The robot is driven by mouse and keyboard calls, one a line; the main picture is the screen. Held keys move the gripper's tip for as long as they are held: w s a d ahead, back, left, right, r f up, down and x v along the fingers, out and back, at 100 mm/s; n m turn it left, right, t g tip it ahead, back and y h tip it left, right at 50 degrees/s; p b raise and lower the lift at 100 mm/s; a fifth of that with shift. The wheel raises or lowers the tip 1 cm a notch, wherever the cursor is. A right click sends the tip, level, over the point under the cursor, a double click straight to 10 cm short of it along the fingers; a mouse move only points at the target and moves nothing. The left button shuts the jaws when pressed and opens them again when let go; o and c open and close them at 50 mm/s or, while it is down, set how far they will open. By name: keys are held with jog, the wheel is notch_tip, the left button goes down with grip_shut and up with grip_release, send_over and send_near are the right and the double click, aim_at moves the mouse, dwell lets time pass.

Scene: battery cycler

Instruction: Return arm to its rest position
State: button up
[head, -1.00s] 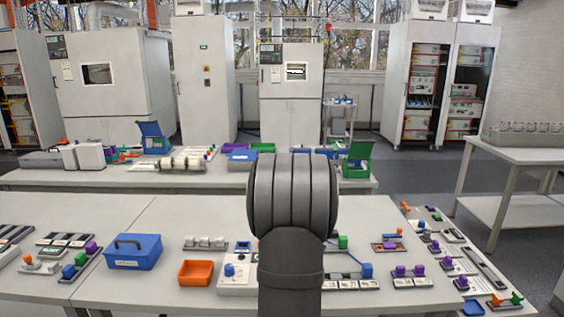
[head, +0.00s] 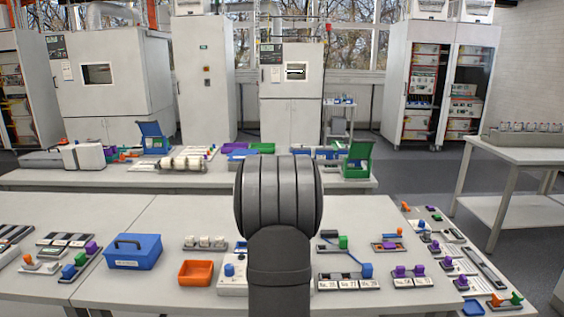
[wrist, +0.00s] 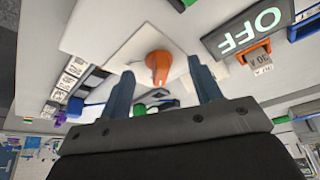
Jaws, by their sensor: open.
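My gripper shows in the wrist view (wrist: 160,95), with two dark blue fingers standing well apart and nothing between them. Beyond the fingers is an orange knob (wrist: 158,66) on a pale plate, apart from the fingertips. In the head view my grey arm stands upright in the middle foreground and hides part of the bench behind it. The gripper itself cannot be seen in the head view.
On the front bench (head: 140,212) are a blue box (head: 133,252), an orange tray (head: 196,273) and several small fixtures with coloured knobs. A green bin (head: 358,160) stands on the rear bench. An OFF sign (wrist: 248,29) shows in the wrist view.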

jog(key=shift+a+m+h, duration=0.1)
jog(key=shift+m+h, duration=0.2)
jog(key=shift+m, duration=0.7)
jog(key=shift+d+n+y, duration=0.2)
jog(key=shift+n+y, duration=0.4)
jog(key=shift+n, duration=1.1)
jog(key=shift+s+d+n+t+y, duration=0.1)
jog(key=shift+n+t+y, duration=0.3)
jog(key=shift+n, duration=1)
jog(key=shift+n, duration=0.3)
jog(key=shift+m, duration=0.4)
